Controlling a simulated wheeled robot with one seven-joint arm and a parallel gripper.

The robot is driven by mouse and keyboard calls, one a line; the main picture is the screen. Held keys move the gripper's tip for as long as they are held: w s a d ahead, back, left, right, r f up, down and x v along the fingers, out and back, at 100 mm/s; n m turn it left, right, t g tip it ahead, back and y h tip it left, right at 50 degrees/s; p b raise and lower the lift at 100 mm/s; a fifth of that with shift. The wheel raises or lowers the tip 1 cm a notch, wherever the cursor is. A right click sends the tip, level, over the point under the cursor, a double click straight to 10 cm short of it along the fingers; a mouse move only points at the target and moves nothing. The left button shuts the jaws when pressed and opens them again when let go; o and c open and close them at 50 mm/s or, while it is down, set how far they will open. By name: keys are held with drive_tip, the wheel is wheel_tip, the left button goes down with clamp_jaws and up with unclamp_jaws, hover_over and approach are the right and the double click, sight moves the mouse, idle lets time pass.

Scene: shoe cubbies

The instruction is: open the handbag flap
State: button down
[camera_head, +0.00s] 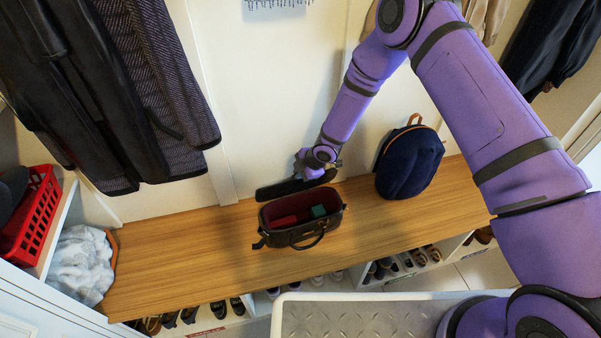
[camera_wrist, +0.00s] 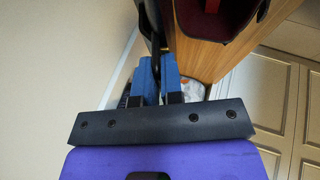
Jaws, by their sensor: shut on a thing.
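The dark handbag (camera_head: 300,236) stands on the wooden bench, its top open, showing a dark red lining with a red item (camera_head: 284,221) and a green item (camera_head: 318,211) inside. Its black flap (camera_head: 285,189) is swung back behind the bag, away from the opening. My gripper (camera_head: 318,173) is at the right end of the flap. In the wrist view, the blue fingers of my gripper (camera_wrist: 157,75) are shut on the thin dark flap edge (camera_wrist: 150,25). Part of the bag (camera_wrist: 215,15) shows at the upper right there.
A navy backpack (camera_head: 409,163) stands on the bench (camera_head: 185,250) to the right of the bag. Coats (camera_head: 125,90) hang at left. A red basket (camera_head: 35,215) and a grey-white bundle (camera_head: 80,262) are at far left. The bench left of the bag is clear.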

drive_tip(key=shift+r, duration=0.1)
drive_tip(key=c, duration=1.4)
unclamp_jaws()
drive_tip(key=shift+o, duration=0.2)
drive_tip(key=d+r, duration=0.4)
drive_tip(key=r, duration=0.7)
drive_tip(key=shift+d+r, duration=0.2)
drive_tip(key=shift+r, duration=0.1)
drive_tip(key=v, duration=1)
drive_tip(key=shift+r, duration=0.35)
